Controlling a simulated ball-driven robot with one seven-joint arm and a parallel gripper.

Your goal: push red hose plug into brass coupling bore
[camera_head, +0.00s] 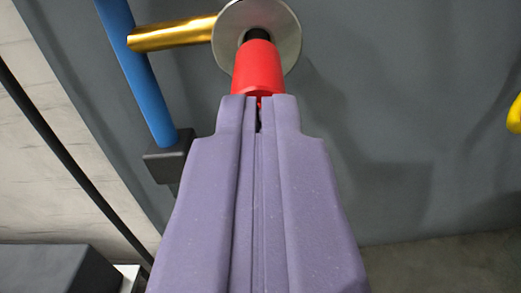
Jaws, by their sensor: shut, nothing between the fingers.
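The red hose plug (258,68) is at the top middle, just beyond the fingertips of my gripper (259,101). The two purple fingers are shut with nothing between them, and their tips are at the plug's near end; I cannot tell whether they touch it. A dark part (257,35) shows at the plug's far end, in front of the middle of a round silver disc (287,28). A brass-coloured pipe (175,33) meets the disc from the left. The plug hides the disc's lower middle, so the bore and any depth of entry cannot be told.
A blue pipe (140,75) runs down to a dark grey block (168,157) left of my gripper. A thin black line (75,165) crosses the lower left. A yellow part (514,116) shows at the right edge. The grey wall (420,90) right of the fingers is bare.

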